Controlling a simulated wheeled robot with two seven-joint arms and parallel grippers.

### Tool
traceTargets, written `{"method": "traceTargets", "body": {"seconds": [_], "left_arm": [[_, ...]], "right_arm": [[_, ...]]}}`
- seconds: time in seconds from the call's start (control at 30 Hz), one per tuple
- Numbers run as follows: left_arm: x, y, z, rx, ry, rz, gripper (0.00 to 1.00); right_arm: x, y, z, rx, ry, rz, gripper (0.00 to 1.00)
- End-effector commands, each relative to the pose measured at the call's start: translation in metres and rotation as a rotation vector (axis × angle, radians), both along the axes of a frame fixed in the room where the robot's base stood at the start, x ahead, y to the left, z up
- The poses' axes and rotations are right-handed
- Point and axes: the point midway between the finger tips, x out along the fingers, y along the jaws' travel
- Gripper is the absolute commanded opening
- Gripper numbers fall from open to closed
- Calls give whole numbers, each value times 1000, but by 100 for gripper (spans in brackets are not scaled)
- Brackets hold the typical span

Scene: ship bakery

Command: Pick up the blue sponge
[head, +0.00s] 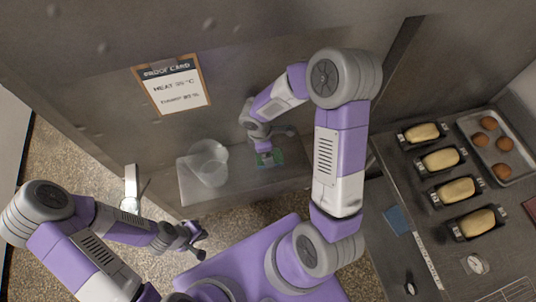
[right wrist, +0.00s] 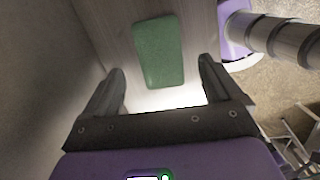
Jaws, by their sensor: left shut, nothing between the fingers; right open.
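A flat blue piece (head: 398,220), which may be the blue sponge, lies on the steel counter at the right, left of the loaf tins. My right gripper (head: 266,156) is away from it, over a small shelf by the wall. In the right wrist view its two fingers (right wrist: 162,88) are open and empty. A green block (right wrist: 158,52), sponge-like, lies ahead of and between them on the shelf surface; in the head view this green block (head: 277,158) is partly hidden by the gripper. My left gripper (head: 198,240) is shut and empty, low at the left.
A clear container (head: 209,163) stands on the shelf (head: 192,191), left of my right gripper. Several loaf tins (head: 440,160) and a tray of buns (head: 520,160) fill the right counter (head: 388,150). A proof card (head: 172,86) hangs on the wall.

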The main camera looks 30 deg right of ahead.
Motion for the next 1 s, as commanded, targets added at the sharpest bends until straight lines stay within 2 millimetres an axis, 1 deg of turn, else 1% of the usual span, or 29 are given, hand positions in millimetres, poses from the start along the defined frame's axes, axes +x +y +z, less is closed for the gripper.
{"method": "traceTargets", "body": {"seconds": [0.2,0.3,0.4,0.6,0.93,0.97,1.0], "left_arm": [[1,0,0,0,-1,0,0],[1,0,-1,0,-2,1,0],[1,0,-1,0,-2,1,0],[1,0,-1,0,-2,1,0],[1,0,-1,0,-2,1,0],[1,0,-1,0,-2,1,0],[1,0,-1,0,-1,0,0]], "right_arm": [[-5,-4,-33,1,5,-1,92],[-5,-6,-45,0,3,-1,92],[-5,-6,-49,1,0,-1,92],[-5,-6,-49,1,0,-1,92],[-5,-6,-49,1,-1,-2,41],[-5,-6,-49,1,-1,-2,37],[-5,-6,-49,1,-1,-2,36]]}}
